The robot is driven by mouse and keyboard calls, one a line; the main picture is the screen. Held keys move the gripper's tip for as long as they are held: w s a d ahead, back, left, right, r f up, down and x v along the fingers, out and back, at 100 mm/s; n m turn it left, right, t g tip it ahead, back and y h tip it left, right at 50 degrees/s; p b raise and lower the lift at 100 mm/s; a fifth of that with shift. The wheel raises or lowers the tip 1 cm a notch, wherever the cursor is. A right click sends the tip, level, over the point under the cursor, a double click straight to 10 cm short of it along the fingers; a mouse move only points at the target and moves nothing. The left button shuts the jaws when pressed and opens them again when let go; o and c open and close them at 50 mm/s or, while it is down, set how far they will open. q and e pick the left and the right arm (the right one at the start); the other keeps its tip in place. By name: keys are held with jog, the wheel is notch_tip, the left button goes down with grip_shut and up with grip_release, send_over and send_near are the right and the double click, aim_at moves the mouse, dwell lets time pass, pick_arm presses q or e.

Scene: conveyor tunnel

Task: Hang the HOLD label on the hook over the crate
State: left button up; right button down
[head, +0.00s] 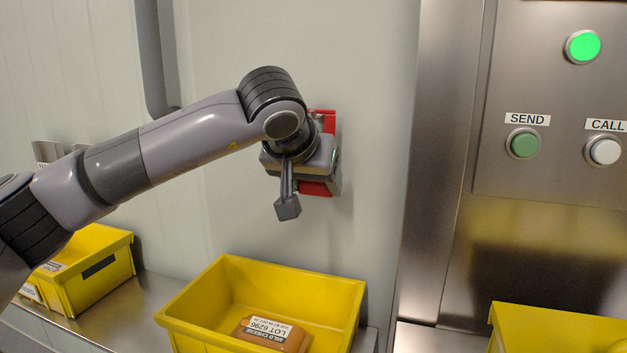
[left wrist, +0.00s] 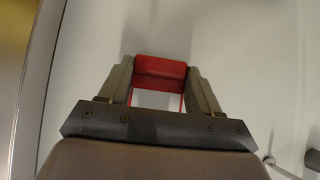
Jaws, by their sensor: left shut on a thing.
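My left gripper (head: 325,160) is in front of the pale wall, above and behind the middle yellow crate (head: 200,318). It is shut on the red HOLD label (head: 318,188), whose red parts show above and below the hand. In the left wrist view the label (left wrist: 160,72) sits between the two fingers of the gripper (left wrist: 163,82), with a white area under its red band. Its lettering is not readable. The hook cannot be made out in the head view; the hand covers part of the wall. My right gripper is not in view.
A wrapped block (head: 270,334) labelled MILD CHEESE lies in the middle crate. Another yellow crate (head: 100,285) stands at left, and one (head: 560,325) at lower right. A steel panel (head: 560,80) with SEND and CALL buttons and a lit green light is at right.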

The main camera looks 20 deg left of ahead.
pick_arm(q)
jog(key=o, duration=1.6)
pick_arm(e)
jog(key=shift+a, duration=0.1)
pick_arm(q)
jog(key=shift+b+v, duration=0.3)
jog(key=shift+v, duration=3.25)
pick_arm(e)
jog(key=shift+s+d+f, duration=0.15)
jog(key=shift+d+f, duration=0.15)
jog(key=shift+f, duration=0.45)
